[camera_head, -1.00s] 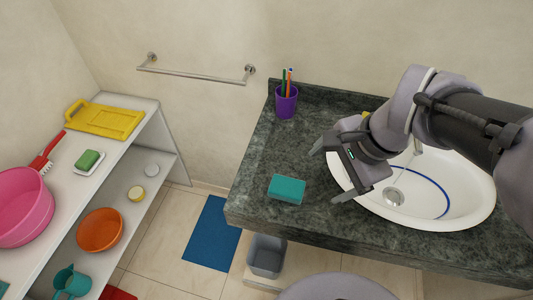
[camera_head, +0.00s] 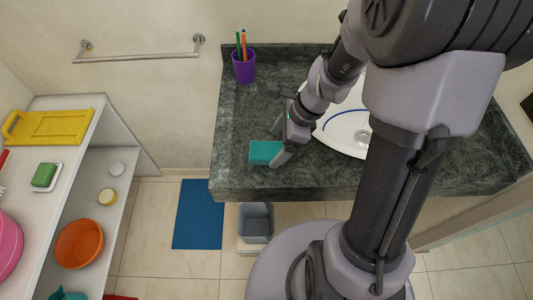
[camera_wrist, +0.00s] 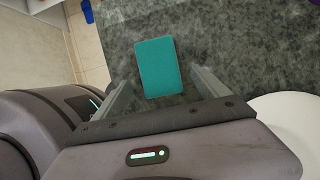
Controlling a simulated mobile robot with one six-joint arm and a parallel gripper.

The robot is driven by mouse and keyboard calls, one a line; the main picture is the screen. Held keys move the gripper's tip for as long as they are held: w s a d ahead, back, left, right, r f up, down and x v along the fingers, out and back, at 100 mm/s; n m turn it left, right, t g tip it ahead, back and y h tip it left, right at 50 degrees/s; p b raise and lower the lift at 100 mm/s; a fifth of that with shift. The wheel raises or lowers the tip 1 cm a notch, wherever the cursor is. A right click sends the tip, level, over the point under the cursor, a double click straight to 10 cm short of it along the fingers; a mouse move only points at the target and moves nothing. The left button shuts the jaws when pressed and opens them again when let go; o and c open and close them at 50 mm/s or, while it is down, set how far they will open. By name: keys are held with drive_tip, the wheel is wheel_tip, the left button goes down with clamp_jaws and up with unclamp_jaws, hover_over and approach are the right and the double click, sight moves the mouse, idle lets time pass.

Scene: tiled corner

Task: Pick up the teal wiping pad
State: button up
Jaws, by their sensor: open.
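The teal wiping pad (camera_head: 264,152) lies flat on the dark green stone counter (camera_head: 240,182), close to its front left part. In the wrist view the pad (camera_wrist: 158,66) is a plain teal rectangle, lying ahead of and partly between my two spread fingers. My gripper (camera_head: 280,143) is open and empty, low over the counter at the pad's right side. In the wrist view my gripper (camera_wrist: 163,88) has one finger on each side of the pad's near end. I cannot tell whether a finger touches the pad.
A white basin (camera_head: 345,132) is right of my gripper. A purple cup (camera_head: 244,68) with brushes stands at the counter's back left. Left, past a floor gap with a blue mat (camera_head: 199,214), a white shelf (camera_head: 122,160) holds several things. A grey bin (camera_head: 256,222) stands below the counter.

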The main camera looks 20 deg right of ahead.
sight(272, 150)
drive_tip(key=b+x, duration=0.1)
drive_tip(key=x, duration=0.2)
drive_tip(key=shift+f, duration=0.15)
drive_tip(key=shift+c, duration=0.3)
drive_tip(key=c, duration=1.4)
drive_tip(key=shift+r, duration=0.3)
